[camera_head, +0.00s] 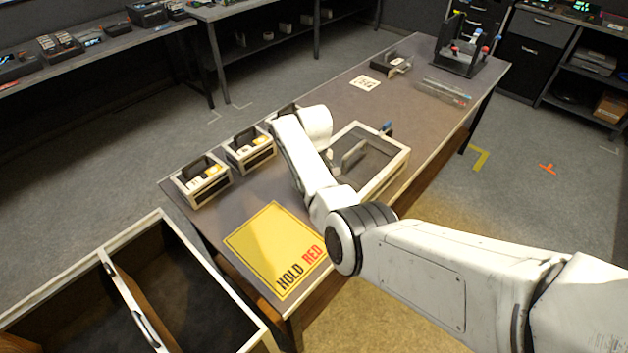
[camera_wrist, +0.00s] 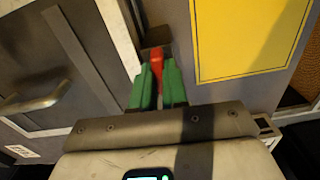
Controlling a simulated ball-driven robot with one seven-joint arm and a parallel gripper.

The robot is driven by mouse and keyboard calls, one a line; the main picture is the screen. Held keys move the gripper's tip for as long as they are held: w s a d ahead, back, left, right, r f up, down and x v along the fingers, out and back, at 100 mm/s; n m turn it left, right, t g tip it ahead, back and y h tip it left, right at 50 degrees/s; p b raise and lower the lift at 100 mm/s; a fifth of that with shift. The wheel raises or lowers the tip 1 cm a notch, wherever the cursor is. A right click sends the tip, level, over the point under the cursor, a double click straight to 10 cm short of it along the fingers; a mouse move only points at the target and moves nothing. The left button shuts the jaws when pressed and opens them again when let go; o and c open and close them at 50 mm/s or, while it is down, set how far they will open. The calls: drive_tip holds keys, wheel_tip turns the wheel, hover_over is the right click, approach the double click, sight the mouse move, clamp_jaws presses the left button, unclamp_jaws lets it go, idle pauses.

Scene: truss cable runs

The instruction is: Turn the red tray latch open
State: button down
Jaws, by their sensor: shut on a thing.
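The red tray latch (camera_wrist: 156,56) shows in the wrist view as a small red lever at the edge of the pale-framed tray. My gripper (camera_wrist: 158,76) has green fingers, one on each side of the latch, and is shut on it. The lower part of the latch is hidden between the fingers. The tray (camera_head: 378,188) stands on the table in the head view, with a grey panel and handle (camera_head: 350,157) inside its frame. A blue latch (camera_head: 387,128) stands at its far corner. In the head view my arm hides the red latch and my gripper.
A yellow "HOLD RED" mat (camera_head: 268,243) lies on the near table end. Small bins (camera_head: 203,182) line the table's left edge. A dark rack (camera_head: 470,60) and a clear case (camera_head: 443,92) stand at the far end. A large divided crate (camera_head: 160,222) is at lower left.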

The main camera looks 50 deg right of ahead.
drive_tip(key=shift+w+n, duration=0.1)
drive_tip(key=shift+n, duration=0.3)
drive_tip(key=c, duration=1.1)
unclamp_jaws()
drive_tip(key=shift+c, duration=0.2)
drive_tip(key=shift+r, duration=0.15)
wheel_tip(320, 180, up, 11)
drive_tip(key=shift+f+b, duration=0.2)
drive_tip(key=shift+b, duration=0.25)
